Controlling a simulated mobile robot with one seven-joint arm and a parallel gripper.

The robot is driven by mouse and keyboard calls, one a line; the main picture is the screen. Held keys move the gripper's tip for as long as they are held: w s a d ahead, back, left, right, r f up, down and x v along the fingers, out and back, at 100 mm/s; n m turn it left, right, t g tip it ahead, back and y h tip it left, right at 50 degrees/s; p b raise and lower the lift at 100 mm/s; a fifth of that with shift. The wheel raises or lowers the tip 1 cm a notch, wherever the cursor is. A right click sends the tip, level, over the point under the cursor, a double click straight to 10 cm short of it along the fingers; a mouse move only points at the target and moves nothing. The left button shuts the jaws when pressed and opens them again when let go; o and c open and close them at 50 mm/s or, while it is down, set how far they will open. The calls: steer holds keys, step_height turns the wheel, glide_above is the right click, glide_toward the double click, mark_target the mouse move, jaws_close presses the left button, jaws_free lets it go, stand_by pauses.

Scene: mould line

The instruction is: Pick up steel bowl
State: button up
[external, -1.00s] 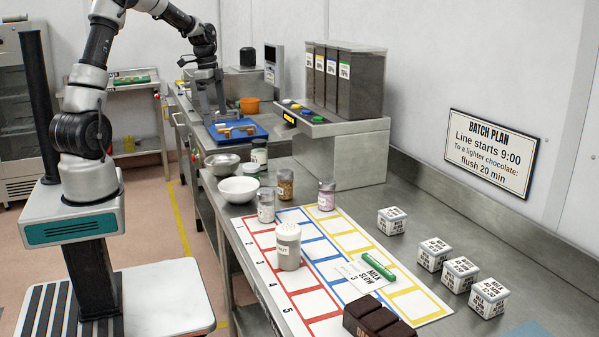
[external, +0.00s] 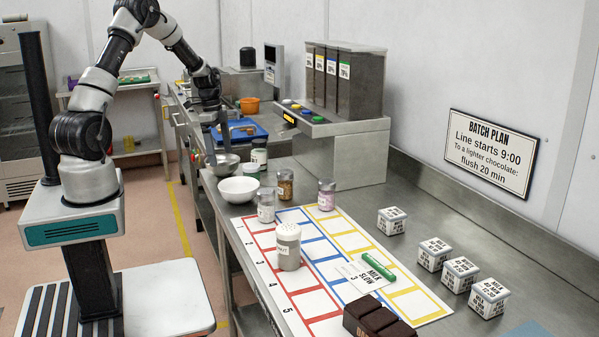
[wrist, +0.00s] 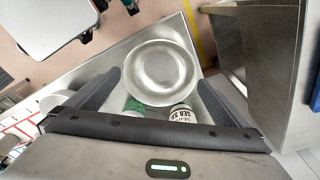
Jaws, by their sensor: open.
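The steel bowl (external: 223,165) stands upright on the metal counter, behind the white bowl (external: 238,190). In the wrist view the steel bowl (wrist: 160,72) lies just beyond my fingers, near the middle of the picture, and looks empty. My gripper (external: 218,139) is open, with its fingers pointing down close above the steel bowl. In the wrist view my gripper (wrist: 170,85) has its two fingers wide apart, one on each side of the bowl's near part. I cannot tell whether either finger touches the rim.
A green-labelled jar (external: 259,158) stands close right of the steel bowl. Shakers, including one of glass (external: 266,205), stand nearer the camera. A blue tray (external: 240,130) lies behind the bowl. The dispenser (external: 338,140) stands to the right.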

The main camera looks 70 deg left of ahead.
mark_target(222, 163)
steer(key=f, duration=0.4)
steer(key=shift+w+d+f, duration=0.15)
steer(key=shift+w+f, duration=0.1)
steer(key=shift+f, duration=0.15)
steer(key=shift+c, duration=0.3)
steer(key=c, duration=0.7)
